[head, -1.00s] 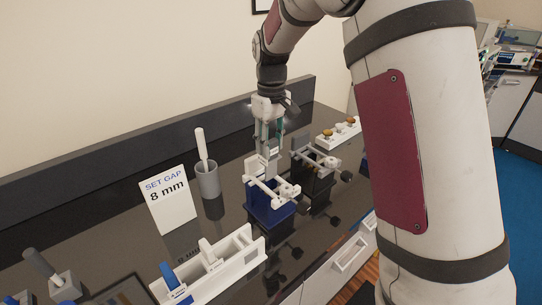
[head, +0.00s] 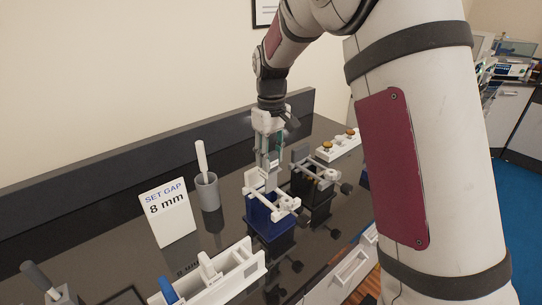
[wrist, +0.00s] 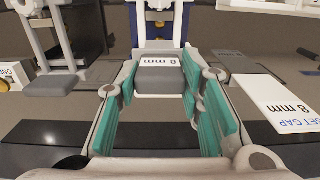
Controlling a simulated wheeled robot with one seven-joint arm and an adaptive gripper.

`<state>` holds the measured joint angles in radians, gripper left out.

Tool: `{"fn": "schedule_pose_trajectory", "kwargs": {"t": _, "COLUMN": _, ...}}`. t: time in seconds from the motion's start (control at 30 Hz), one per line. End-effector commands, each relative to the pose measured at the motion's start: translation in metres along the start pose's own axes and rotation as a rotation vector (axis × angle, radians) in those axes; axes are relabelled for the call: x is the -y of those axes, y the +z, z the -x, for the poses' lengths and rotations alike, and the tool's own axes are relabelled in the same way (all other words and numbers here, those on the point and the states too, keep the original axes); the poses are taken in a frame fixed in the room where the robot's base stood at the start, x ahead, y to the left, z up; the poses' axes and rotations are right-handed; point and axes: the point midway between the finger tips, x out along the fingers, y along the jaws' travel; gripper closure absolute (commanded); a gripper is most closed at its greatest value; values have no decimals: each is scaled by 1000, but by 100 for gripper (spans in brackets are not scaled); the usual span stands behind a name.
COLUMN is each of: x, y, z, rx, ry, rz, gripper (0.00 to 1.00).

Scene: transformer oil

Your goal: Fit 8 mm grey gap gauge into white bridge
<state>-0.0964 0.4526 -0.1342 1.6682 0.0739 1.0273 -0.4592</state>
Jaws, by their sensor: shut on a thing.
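My gripper (head: 268,158) is shut on the grey gap gauge (wrist: 162,78), which has a white "8 mm" label facing the wrist camera. The teal finger pads stand on either side of it. In the head view the gauge hangs upright just above or at the white bridge (head: 284,205), which sits on a blue block (head: 268,222). The bridge also shows at the top of the wrist view (wrist: 159,28), beyond the gauge. I cannot tell whether the gauge touches the bridge or has entered its gap.
A black block (head: 312,188) with a similar grey bridge stands to the right. A "SET GAP 8 mm" card (head: 168,212), a grey cup (head: 207,192) with a white-handled tool and a white rack (head: 235,272) stand to the left. A white button box (head: 338,146) is behind.

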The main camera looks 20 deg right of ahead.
Motion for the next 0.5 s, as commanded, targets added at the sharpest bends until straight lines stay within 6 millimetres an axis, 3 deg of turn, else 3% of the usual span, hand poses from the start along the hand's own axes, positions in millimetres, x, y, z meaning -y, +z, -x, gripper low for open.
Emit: {"fn": "schedule_pose_trajectory", "kwargs": {"t": 0.5, "x": 0, "y": 0, "z": -4, "rx": 1, "ry": 0, "rz": 0, "gripper": 95}}
